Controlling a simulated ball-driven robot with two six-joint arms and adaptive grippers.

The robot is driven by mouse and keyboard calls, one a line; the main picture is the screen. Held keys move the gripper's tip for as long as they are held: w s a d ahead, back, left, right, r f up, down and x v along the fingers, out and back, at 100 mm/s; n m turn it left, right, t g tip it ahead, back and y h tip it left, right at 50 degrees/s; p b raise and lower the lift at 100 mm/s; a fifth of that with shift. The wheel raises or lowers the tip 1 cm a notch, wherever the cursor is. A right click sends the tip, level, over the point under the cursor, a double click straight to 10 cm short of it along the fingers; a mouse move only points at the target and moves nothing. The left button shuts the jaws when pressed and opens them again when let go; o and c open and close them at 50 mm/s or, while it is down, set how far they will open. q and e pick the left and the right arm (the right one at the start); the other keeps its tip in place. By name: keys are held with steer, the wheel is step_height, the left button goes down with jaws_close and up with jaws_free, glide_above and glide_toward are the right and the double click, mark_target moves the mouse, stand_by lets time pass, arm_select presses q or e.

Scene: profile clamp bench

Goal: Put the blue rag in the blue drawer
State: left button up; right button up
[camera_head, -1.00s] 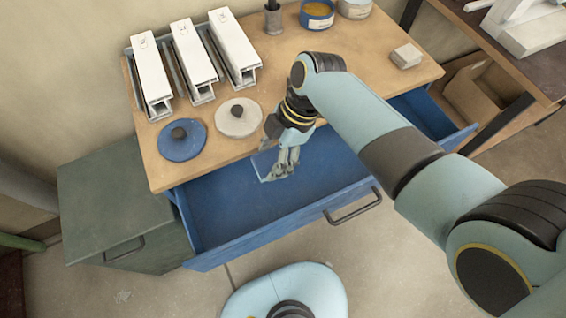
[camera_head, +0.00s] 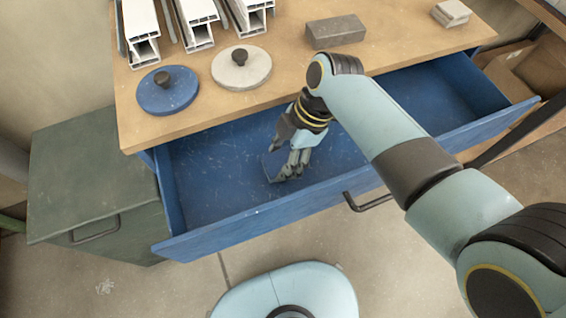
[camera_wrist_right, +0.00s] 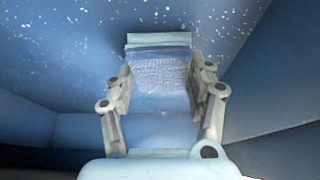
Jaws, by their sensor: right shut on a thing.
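The blue drawer (camera_head: 216,222) stands open below the bench top. My right gripper (camera_head: 288,170) points down inside it, fingers shut on the blue rag (camera_head: 271,167), a small flat folded piece. In the right wrist view the rag (camera_wrist_right: 159,72) sits between the two fingers of the right gripper (camera_wrist_right: 162,88), with the speckled blue drawer floor (camera_wrist_right: 60,40) behind it. The rag looks low, close to the drawer floor; I cannot tell whether it touches. My left gripper is out of view.
On the wooden bench top (camera_head: 190,127) are a blue disc (camera_head: 160,97) and a white disc (camera_head: 240,73) with dark knobs, white profiles (camera_head: 196,35), a grey block (camera_head: 335,31) and a pale block (camera_head: 451,13). A green cabinet (camera_head: 90,185) stands left. The drawer's left part is clear.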

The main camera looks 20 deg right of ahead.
steer(key=shift+f, duration=0.45)
steer(key=shift+r, duration=0.15)
steer(key=o, duration=1.1)
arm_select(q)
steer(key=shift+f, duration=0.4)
